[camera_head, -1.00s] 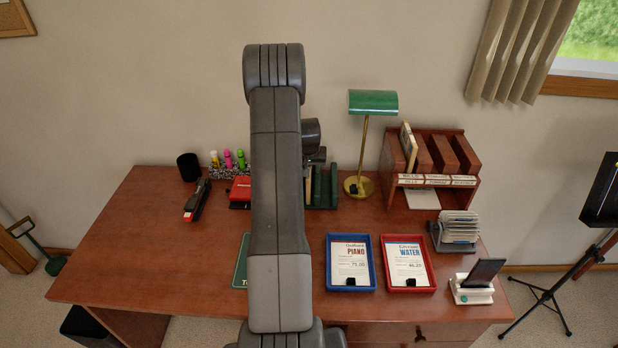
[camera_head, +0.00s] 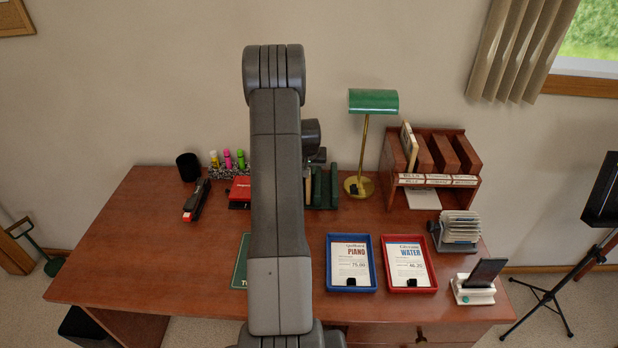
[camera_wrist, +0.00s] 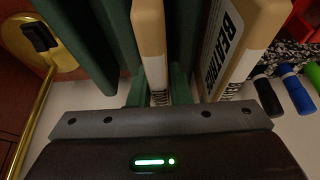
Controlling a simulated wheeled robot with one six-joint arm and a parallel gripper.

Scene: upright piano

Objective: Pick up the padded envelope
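I cannot make out for sure which thing is the padded envelope. A thin cream item (camera_head: 409,146) leans in the wooden sorter in the head view. My gripper (camera_wrist: 155,120) shows as a grey bar with a dark body and a green light, close to the lower end of the plain slab. Its fingertips are not clear, and I cannot tell if it touches. My arm hides part of the desk.
The green rack (camera_head: 330,190) stands at the back of the desk, beside the brass lamp (camera_head: 364,150). The wooden sorter (camera_head: 468,160) is right of it. A blue tray (camera_head: 351,288) and red tray (camera_head: 409,289) lie in front. The desk's left (camera_head: 130,240) is clear.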

